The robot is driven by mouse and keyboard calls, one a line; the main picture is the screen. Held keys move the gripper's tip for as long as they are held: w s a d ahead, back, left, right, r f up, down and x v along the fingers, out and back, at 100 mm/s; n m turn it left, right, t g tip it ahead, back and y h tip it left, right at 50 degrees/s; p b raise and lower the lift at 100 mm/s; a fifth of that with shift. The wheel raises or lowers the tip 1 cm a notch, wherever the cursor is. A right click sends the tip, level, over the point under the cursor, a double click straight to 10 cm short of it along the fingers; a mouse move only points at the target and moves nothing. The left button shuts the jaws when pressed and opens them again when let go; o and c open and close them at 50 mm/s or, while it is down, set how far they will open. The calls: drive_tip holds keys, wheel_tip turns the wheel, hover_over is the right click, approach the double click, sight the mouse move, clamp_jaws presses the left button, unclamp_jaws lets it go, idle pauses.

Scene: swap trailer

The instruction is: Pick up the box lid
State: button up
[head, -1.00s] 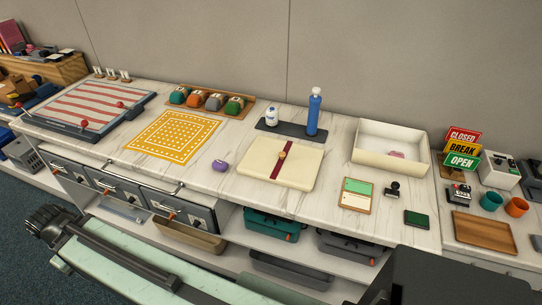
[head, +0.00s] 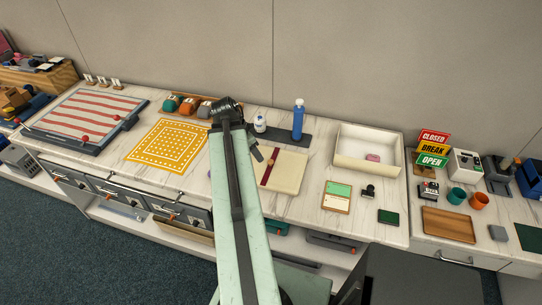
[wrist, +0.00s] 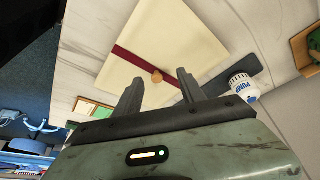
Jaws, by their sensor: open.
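The box lid (head: 289,172) is a flat cream square with a dark red band and a small round tan knob, lying on the white marble counter. My arm hides its left part in the head view. The lid (wrist: 190,40) fills much of the wrist view, with its knob (wrist: 157,77) just beyond and between my fingertips. My gripper (wrist: 158,88) is open and empty, its two dark fingers apart. In the head view the fingers are mostly hidden by my arm. The open cream box (head: 343,158) stands to the right of the lid, with a pink item inside.
A blue bottle (head: 298,120) and a white bottle (head: 260,123) stand on a dark mat behind the lid. A green-and-white card board (head: 337,196) and a stamp (head: 368,192) lie in front of the box. A yellow patterned mat (head: 166,146) lies to the left.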

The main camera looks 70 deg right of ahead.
sight(270, 161)
drive_tip(key=shift+m, duration=0.6)
drive_tip(key=s, duration=0.1)
drive_tip(key=s+d+f+b, duration=0.1)
drive_tip(key=s+d+b, duration=0.1)
drive_tip(key=shift+s+f, duration=0.2)
drive_tip(key=shift+f, duration=0.05)
drive_tip(key=b+x, duration=0.5)
drive_tip(key=shift+d+f+b, duration=0.2)
drive_tip(key=shift+f+b, duration=0.15)
drive_tip(key=shift+r, duration=0.2)
clamp_jaws()
